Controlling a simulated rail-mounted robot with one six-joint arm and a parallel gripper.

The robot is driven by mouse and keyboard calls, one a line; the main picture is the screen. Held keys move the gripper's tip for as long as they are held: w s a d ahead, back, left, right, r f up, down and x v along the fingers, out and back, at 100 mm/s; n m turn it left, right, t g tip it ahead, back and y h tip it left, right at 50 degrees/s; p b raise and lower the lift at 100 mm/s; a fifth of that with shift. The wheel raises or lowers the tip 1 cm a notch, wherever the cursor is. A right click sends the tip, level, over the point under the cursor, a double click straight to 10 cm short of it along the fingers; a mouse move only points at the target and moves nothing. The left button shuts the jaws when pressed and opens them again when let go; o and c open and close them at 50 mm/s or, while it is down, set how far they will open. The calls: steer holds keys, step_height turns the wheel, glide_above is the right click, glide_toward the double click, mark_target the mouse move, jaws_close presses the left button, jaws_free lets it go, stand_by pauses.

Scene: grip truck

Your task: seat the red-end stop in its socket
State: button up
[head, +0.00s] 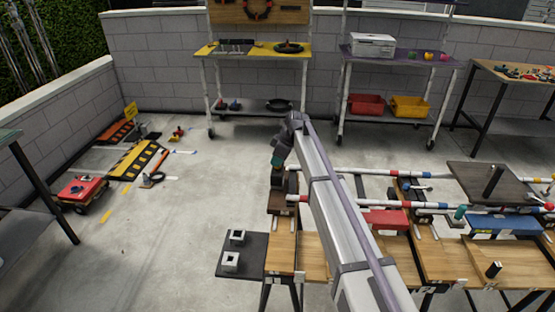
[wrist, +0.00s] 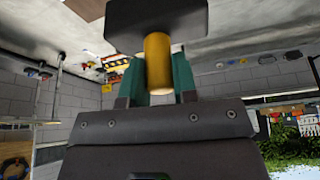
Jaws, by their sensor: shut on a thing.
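My gripper (head: 277,162) is at the left end of the workbench, pointing down, with teal fingers. In the wrist view my gripper (wrist: 158,85) is shut on a yellow post that is joined to a dark block (wrist: 150,32); I take this to be the stop, though no red shows on it. In the head view the held piece is small and hard to separate from the dark blocks (head: 283,183) below the gripper. Two white square pieces with dark openings, one farther (head: 237,236) and one nearer (head: 230,261), sit on a dark side plate. I cannot tell which socket belongs to the stop.
Striped pipes, including one with a red end (head: 301,198), lie across the wooden workbench (head: 287,252) to the right. A red box (head: 386,219) and a dark plate with a post (head: 480,184) are there too. My arm hides part of the bench.

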steer(key=o, duration=1.1)
steer(key=shift+c, duration=0.2)
steer(key=shift+r, duration=0.15)
steer(key=p+v, duration=1)
steer(key=shift+r, duration=0.25)
